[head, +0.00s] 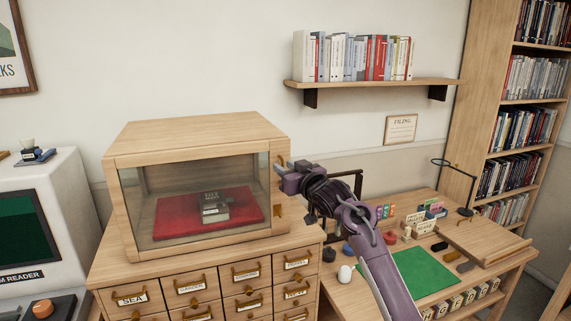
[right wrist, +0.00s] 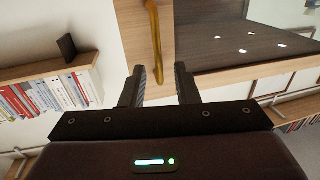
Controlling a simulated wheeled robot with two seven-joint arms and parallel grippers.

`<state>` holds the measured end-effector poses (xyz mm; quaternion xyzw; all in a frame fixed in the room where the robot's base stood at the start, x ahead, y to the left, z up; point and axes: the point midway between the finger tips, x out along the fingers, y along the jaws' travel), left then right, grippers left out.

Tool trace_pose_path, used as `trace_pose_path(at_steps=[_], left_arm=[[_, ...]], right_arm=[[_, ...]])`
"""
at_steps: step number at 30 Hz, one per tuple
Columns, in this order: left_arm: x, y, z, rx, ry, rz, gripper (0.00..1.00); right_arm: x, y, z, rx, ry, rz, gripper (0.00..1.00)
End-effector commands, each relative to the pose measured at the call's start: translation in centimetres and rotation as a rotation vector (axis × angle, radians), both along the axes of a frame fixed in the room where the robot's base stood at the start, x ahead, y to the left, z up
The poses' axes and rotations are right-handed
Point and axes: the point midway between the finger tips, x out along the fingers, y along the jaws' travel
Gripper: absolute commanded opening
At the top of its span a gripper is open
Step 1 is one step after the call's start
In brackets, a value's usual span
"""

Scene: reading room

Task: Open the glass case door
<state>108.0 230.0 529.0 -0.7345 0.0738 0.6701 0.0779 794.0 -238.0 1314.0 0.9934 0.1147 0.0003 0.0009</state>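The glass case (head: 200,130) is a wooden box with a glazed front door (head: 150,215), which looks shut, on top of a drawer cabinet. A dark book (head: 214,207) lies inside on a red cloth (head: 172,222). My right gripper (head: 284,175) is at the right edge of the case front. In the right wrist view its fingers (right wrist: 160,76) are apart. A brass handle (right wrist: 154,35) on a wooden strip shows ahead, its near end between the fingertips in the picture, with gaps on both sides. I cannot tell whether they touch it. My left gripper is out of view.
The drawer cabinet (head: 215,292) has several brass-handled drawers. A desk with a green mat (head: 418,274), a white egg-shaped thing (head: 345,274) and small items stands right, below my right arm. A wall shelf (head: 380,83) holds books. A microfilm reader (head: 35,225) stands left.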

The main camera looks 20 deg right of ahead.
Motion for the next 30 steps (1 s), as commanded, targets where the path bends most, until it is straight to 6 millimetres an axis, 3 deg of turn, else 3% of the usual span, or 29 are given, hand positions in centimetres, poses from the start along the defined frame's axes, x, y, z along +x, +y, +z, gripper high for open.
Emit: trace_pose_path(at_steps=[11,18,30], left_arm=[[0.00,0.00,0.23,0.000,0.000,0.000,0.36],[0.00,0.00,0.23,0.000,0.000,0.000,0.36],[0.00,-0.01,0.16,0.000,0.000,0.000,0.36]], right_arm=[[0.59,0.16,-0.08,-0.002,0.000,0.000,0.28],[0.57,0.15,-0.09,-0.002,0.001,0.000,0.00],[0.43,0.32,-0.17,-0.002,0.001,-0.003,0.00]])
